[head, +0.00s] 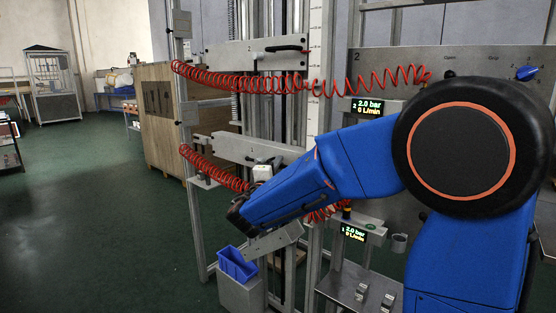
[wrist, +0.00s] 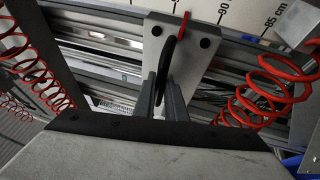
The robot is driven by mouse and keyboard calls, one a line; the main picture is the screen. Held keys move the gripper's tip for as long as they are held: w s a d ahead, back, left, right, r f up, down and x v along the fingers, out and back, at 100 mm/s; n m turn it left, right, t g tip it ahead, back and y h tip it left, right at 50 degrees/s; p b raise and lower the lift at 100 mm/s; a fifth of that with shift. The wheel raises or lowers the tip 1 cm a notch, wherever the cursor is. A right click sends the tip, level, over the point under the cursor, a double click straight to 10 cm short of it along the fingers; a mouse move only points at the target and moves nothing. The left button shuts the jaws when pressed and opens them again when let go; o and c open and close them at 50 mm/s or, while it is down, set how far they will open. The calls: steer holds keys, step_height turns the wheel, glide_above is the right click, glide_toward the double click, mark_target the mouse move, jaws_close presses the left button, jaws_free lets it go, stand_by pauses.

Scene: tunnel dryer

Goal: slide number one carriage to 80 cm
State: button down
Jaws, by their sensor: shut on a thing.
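The number one carriage is a pale plate on the lower rail, partly behind my arm in the head view (head: 232,147). In the wrist view the carriage plate (wrist: 197,62) has dark bolts, a black loop handle (wrist: 167,62) and a red pointer (wrist: 183,23). My gripper (wrist: 162,92) has its two grey fingers on either side of the handle and is shut on it. The pointer stands left of the 80 mark on the scale (wrist: 240,12); its exact reading is not clear. In the head view my arm hides most of the grip.
The upper carriage (head: 225,56), marked 2, has its own black handle. Red coiled hoses (head: 235,82) hang along both rails. A blue bin (head: 237,264) sits below the lower rail.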

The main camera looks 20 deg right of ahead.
step_height(320, 180, down, 14)
stand_by(0.3)
steer(key=shift+f, duration=0.2)
steer(key=c, duration=2.1)
jaws_free()
steer(key=shift+r, duration=0.15)
steer(key=v, duration=1.7)
steer(key=shift+s+a+r, duration=0.1)
steer(key=shift+s+a, duration=0.05)
steer(key=shift+s, duration=0.05)
